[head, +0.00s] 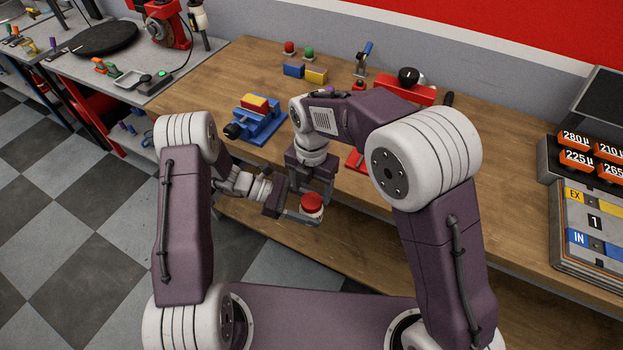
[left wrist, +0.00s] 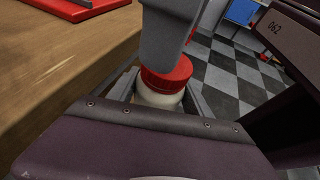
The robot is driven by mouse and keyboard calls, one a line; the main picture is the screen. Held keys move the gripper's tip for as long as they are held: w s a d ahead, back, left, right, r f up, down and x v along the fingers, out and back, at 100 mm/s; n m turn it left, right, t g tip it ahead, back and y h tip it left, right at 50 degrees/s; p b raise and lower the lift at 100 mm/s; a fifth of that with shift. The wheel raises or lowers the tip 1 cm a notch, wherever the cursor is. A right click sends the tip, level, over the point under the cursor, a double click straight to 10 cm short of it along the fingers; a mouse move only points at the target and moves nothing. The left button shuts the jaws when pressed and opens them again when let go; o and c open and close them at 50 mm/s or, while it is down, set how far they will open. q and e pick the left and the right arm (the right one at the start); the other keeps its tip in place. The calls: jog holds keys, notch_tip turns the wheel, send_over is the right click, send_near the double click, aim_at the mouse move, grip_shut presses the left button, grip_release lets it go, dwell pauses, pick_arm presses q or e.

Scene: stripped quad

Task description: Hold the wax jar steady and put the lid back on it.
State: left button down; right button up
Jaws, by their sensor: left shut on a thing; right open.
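The wax jar (left wrist: 158,97) is a pale, rounded jar between the fingers of my left gripper (head: 296,212), which is shut on it. The jar is held in front of the bench edge. The red lid (head: 312,202) is on top of the jar; it also shows in the left wrist view (left wrist: 166,76). I cannot tell whether it is fully seated. My right gripper (head: 312,182) is open and points down just behind and above the lid. In the left wrist view, a grey finger of it (left wrist: 170,35) stands at the lid and hides part of it.
The wooden bench (head: 215,85) runs behind my arms. On it are a blue vise (head: 258,128) holding a red and yellow block, blue (head: 293,70) and yellow (head: 316,75) blocks, and a red tool (head: 405,90). The checkered floor is clear at left.

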aim_at(311, 201)
jog(key=shift+f, duration=1.85)
